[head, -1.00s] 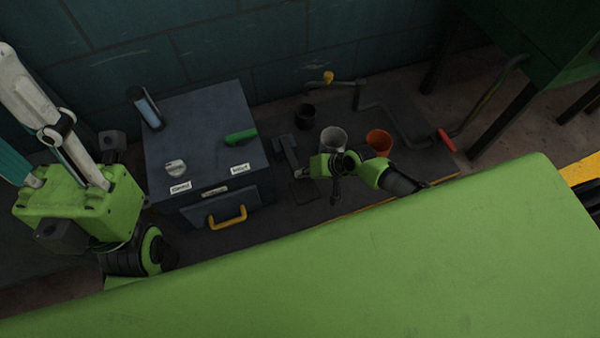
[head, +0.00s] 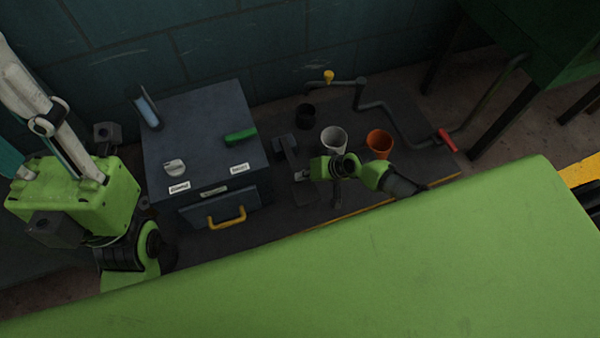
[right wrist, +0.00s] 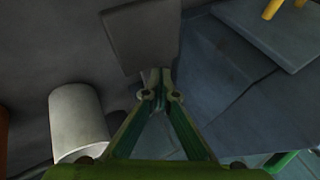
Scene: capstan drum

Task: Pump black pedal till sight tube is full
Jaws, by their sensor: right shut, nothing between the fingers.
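The dark pedal (head: 286,153) stands to the right of the grey cabinet (head: 205,140). It also shows in the right wrist view (right wrist: 143,35) as a dark plate just beyond my fingertips. My right gripper (head: 303,176) is shut and empty, low beside the pedal's near end. The right wrist view shows its fingers closed together (right wrist: 153,80); I cannot tell whether they touch the pedal. The sight tube (head: 147,107) stands at the cabinet's back left corner, pale blue inside; its level is too small to read. My left gripper is out of view.
A grey-white cup (head: 333,136) and an orange cup (head: 379,142) stand right of the pedal, close to my right arm. A black cup (head: 305,115) is behind. The cabinet has a green lever (head: 240,135) and yellow drawer handle (head: 227,218).

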